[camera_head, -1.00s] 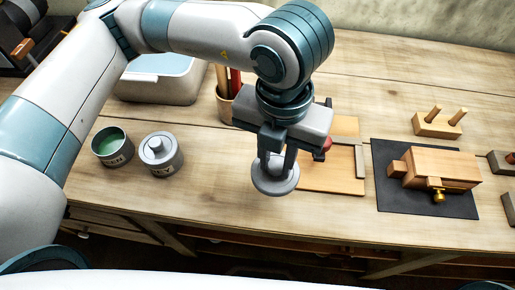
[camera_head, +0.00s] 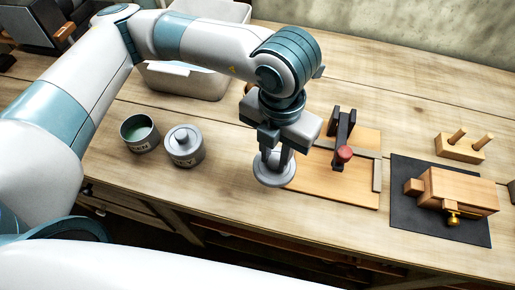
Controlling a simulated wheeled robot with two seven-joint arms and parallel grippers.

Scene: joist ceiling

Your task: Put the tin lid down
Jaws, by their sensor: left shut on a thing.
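The tin lid (camera_head: 273,174) is a round grey metal disc. My left gripper (camera_head: 274,158) is shut on it from above and holds it at the near left edge of the wooden board. I cannot tell whether the lid touches the surface below. An open tin (camera_head: 139,133) with green contents stands on the bench to the left. A second grey tin (camera_head: 184,146) with its lid on stands right beside it. My right gripper is not in view.
A wooden board (camera_head: 335,184) with a black clamp and red knob (camera_head: 344,153) lies right of my gripper. Farther right are a wooden block on a dark mat (camera_head: 402,225) and a pegged block (camera_head: 460,148). A pale bin (camera_head: 190,82) stands behind the tins. Bench between tins and lid is clear.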

